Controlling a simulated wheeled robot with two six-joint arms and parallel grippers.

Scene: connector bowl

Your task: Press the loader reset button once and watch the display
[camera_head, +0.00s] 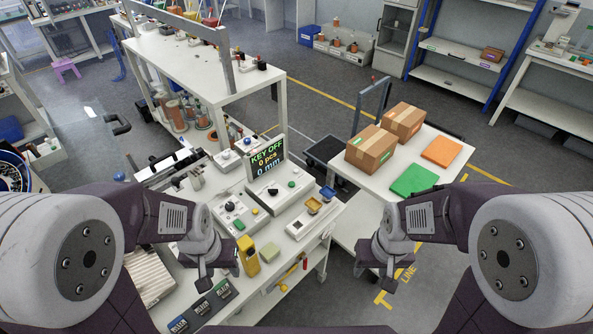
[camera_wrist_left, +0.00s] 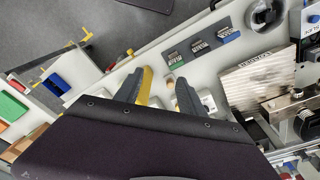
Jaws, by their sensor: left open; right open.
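The display (camera_head: 267,158) stands upright on a white control box and reads "KEY OFF", "0 pcs", "0 mm". The box (camera_head: 283,197) below it carries a green button (camera_head: 291,184) and a dark knob. A second control box (camera_head: 236,211) to its left has dark knobs, a small red part and a green part. I cannot tell which button is the loader reset. My left gripper (camera_head: 205,283) is open and empty over the bench's near part, nearer me than the boxes; its open fingers show in the left wrist view (camera_wrist_left: 163,90). My right gripper (camera_head: 388,284) is open and empty, right of the bench.
A yellow device (camera_head: 248,256) and a pale yellow block (camera_head: 269,252) are close to my left gripper. Two cardboard boxes (camera_head: 370,148) and green and orange sheets are on the right table (camera_head: 455,187).

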